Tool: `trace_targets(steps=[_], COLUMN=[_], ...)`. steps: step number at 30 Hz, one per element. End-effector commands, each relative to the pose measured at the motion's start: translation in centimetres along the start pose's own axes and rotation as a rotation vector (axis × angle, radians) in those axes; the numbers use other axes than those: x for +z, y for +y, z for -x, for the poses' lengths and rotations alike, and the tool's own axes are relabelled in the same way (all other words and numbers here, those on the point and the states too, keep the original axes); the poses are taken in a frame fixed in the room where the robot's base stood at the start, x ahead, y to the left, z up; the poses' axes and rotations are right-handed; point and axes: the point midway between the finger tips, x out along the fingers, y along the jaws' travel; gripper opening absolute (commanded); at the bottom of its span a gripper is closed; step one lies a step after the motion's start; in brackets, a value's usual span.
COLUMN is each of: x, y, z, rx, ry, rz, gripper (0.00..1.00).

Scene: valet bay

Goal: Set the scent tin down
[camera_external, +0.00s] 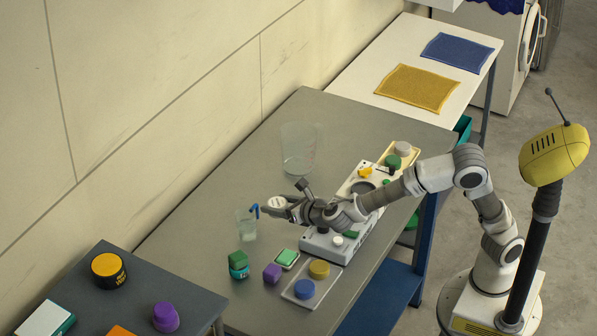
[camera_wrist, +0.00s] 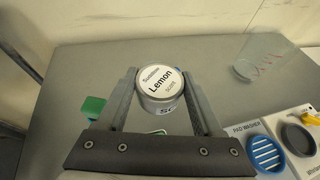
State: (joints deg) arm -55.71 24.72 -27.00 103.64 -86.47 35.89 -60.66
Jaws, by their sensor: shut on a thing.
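The scent tin (camera_wrist: 160,88) is a small round silver tin with a white lid reading "Lemon" in the wrist view. My gripper (camera_wrist: 159,92) is shut on its sides, one finger at each side. In the external view the tin (camera_external: 277,202) shows pale at the end of my gripper (camera_external: 284,207), over the grey table (camera_external: 213,203). The tin looks upright and above the table; the exact gap under it is hard to tell.
A large clear jug (camera_external: 300,148) stands behind. A clear cup (camera_external: 246,225) with a blue hooked piece is close to my gripper. Green (camera_external: 238,259) and purple (camera_external: 272,273) items and a tray (camera_external: 312,288) with round pads lie in front. Bare table lies left and behind.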

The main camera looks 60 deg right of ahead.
Motion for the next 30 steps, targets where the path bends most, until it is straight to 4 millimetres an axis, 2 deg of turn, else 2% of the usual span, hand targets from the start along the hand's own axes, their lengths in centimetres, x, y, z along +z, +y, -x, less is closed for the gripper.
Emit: trace_targets(steps=[3,8,15,20,23,30], x=[-0.7,-1.5,-4.7,-5.9,-6.8,-10.4], y=[2.2,4.3,4.0,4.1,5.2,10.2], z=[1.9,3.6,2.0,1.5,1.5,1.7], rx=[0.040,0.078,0.071,0.071,0.074,0.074], ry=[-0.002,-0.002,-0.001,-0.003,-0.003,-0.003], rz=[0.017,0.033,0.034,0.032,0.033,0.034], gripper=[0.12,0.12,0.12,0.12,0.12,0.12])
